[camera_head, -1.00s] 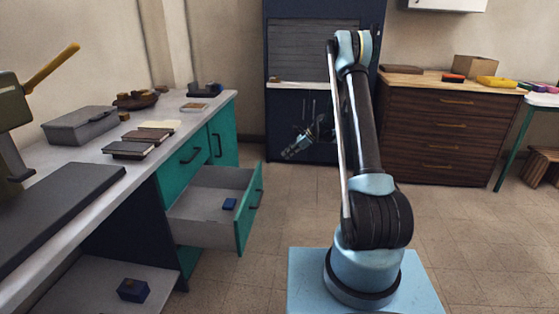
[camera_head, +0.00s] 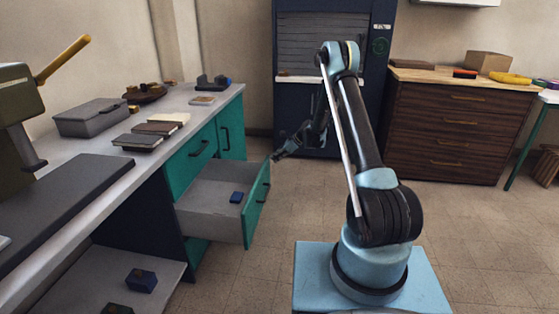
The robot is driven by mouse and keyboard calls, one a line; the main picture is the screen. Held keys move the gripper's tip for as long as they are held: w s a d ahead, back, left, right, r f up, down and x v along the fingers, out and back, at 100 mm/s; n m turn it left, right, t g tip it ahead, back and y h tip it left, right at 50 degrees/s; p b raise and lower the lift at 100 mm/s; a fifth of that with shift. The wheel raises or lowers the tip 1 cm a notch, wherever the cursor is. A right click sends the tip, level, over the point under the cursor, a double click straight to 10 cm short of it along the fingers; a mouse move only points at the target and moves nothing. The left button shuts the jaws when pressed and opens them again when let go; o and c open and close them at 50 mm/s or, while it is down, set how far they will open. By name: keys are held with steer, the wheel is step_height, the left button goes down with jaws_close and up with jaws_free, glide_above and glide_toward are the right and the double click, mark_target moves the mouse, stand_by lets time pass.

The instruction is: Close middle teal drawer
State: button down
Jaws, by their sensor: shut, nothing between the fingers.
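The middle teal drawer (camera_head: 257,207) is pulled out from the workbench on the left, with a dark handle on its front. A small blue box (camera_head: 236,197) lies inside its grey tray. My gripper (camera_head: 275,157) is shut and empty. In the picture it appears just above and beside the top far corner of the drawer front. Whether it touches the drawer cannot be told. Another teal drawer (camera_head: 190,160) above it is shut, and a teal panel with a handle (camera_head: 231,130) stands to its right.
The grey workbench top (camera_head: 190,108) carries a grey toolbox (camera_head: 90,118), dark books (camera_head: 138,142) and a large machine (camera_head: 18,125). A lower shelf (camera_head: 165,275) holds a blue box (camera_head: 141,281). A brown dresser (camera_head: 450,130) stands at the back right. The floor right of the drawer is clear.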

stand_by(0.3)
steer(key=w+a, duration=0.2)
steer(key=a, duration=2.4)
steer(key=shift+d, duration=0.15)
